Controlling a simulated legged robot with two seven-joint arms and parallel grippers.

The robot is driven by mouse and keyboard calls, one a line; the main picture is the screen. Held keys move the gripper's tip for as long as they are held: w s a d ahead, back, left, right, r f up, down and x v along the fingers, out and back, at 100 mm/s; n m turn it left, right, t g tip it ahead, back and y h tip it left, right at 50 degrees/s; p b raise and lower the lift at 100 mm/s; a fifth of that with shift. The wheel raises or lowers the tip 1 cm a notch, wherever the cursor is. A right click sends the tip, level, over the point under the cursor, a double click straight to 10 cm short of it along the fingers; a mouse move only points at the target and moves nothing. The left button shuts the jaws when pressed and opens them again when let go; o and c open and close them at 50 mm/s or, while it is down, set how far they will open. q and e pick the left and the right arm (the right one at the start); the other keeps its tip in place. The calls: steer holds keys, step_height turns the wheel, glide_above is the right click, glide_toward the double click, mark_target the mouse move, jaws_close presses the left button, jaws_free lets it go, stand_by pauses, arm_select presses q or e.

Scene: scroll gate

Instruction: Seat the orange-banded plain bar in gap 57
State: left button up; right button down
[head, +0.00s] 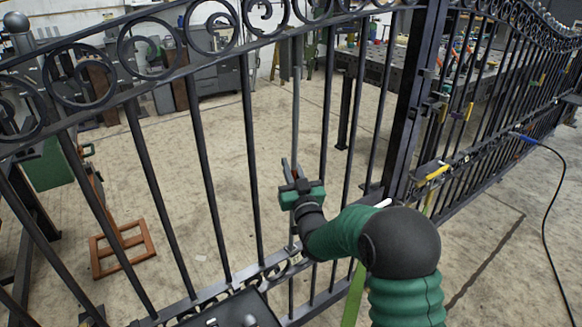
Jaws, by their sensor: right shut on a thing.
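A plain grey bar (296,115) stands nearly upright in a wide gap of the black scroll gate (203,170). Its upper part runs up toward the scrolled top rail (175,75). I cannot tell whether either end is seated in a rail. My right gripper (292,174) is shut on the bar around its middle. The jaws hide part of the bar, and no orange band can be made out clearly. No gap number can be read. The lower rail (225,287) passes near the bar's lower part. My left gripper is not in view.
A black tray (235,308) with small items sits at the bottom by the gate. Yellow clamps (437,173) hang on the gate to the right. A black cable (558,200) trails at the far right. A wooden frame (122,247) lies on the floor behind the gate.

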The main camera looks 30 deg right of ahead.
steer(key=shift+w+a+p, duration=0.1)
steer(key=shift+w+p, duration=0.3)
steer(key=shift+w, duration=0.4)
steer(key=c, duration=1.3)
jaws_free()
steer(key=shift+c, duration=0.2)
steer(key=p+v, duration=0.2)
steer(key=v, duration=1.5)
steer(key=shift+w, duration=0.1)
